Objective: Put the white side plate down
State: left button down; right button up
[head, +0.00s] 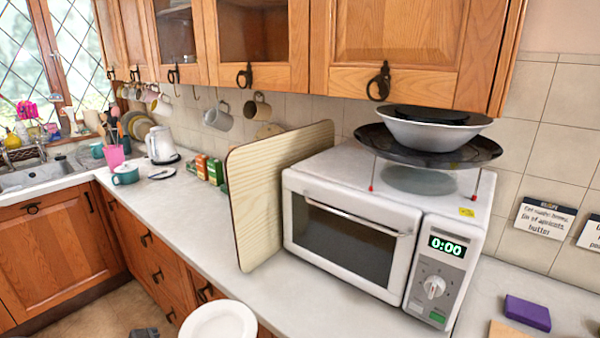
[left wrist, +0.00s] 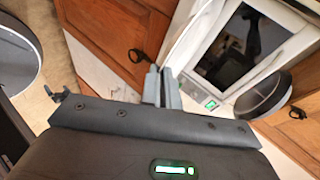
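The white side plate (head: 220,321) shows at the bottom edge of the head view, in front of the worktop's front edge. Its lower part is cut off by the frame, and what holds it is hidden. My left gripper shows in the left wrist view (left wrist: 161,86). Its two grey fingers are close together, with nothing seen between them. A small dark piece at the bottom of the head view, left of the plate, may be part of this gripper. My right gripper is in neither view.
A white microwave (head: 350,235) stands on the worktop (head: 290,312), carrying a black tray (head: 485,152) with a white bowl (head: 425,133). A wooden board (head: 262,190) leans against its left side. The worktop further left has clear space. A purple block (head: 527,312) lies at right.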

pick_arm(q)
jog(key=shift+m+g, duration=0.3)
jog(key=shift+m, duration=0.1)
jog(key=d+r, duration=0.1)
jog(key=w+d+r, duration=0.1)
jog(key=d+r, duration=0.1)
jog(key=shift+w+d, duration=0.2)
jog(key=shift+w, duration=0.05)
jog(key=shift+w+d+r, duration=0.1)
jog(key=shift+w+r, duration=0.2)
jog(key=shift+r, duration=0.25)
